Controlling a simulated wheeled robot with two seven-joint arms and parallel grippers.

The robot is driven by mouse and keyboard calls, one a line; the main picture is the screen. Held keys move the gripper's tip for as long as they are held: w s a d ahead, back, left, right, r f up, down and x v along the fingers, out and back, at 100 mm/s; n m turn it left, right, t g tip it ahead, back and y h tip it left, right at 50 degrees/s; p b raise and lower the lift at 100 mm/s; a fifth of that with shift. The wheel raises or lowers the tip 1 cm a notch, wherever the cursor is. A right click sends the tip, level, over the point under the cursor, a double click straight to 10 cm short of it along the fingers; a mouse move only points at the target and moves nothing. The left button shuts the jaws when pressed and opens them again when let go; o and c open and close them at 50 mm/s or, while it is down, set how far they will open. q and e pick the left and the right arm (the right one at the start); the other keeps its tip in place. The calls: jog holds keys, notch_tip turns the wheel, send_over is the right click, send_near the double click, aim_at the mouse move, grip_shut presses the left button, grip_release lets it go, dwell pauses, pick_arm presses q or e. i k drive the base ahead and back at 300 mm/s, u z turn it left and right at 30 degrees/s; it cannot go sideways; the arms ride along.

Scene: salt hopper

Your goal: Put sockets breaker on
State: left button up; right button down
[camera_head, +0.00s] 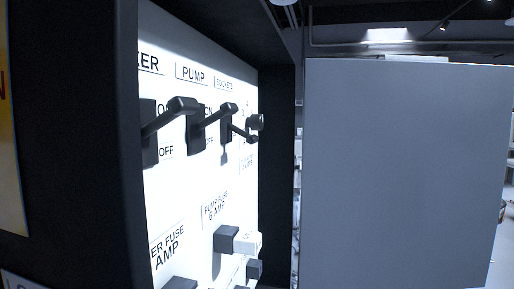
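The sockets breaker (226,130) is a black switch on the white lit panel, below the small "SOCKETS" label. It is the third and farthest of a row of breakers. Its lever (241,132) sticks out from the panel and slopes down to the right, unlike the raised levers beside it. The pump breaker (196,132) and the breaker nearest me (149,133) have levers angled up, with "ON" and "OFF" printed beside them. I see neither of my grippers in the head view.
A dark cabinet frame (85,130) borders the panel on the near side. Black and white fuse blocks (246,242) stick out lower on the panel. A large grey door-like panel (400,170) stands to the right. A dark round knob (255,122) shows by the sockets lever.

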aim_at(252, 139)
jog(key=z, duration=1)
jog(key=k, duration=1.3)
jog(key=z, duration=0.95)
jog(key=i, duration=1.8)
jog(key=u, duration=1.5)
jog(key=i, duration=0.6)
jog(key=u, duration=0.7)
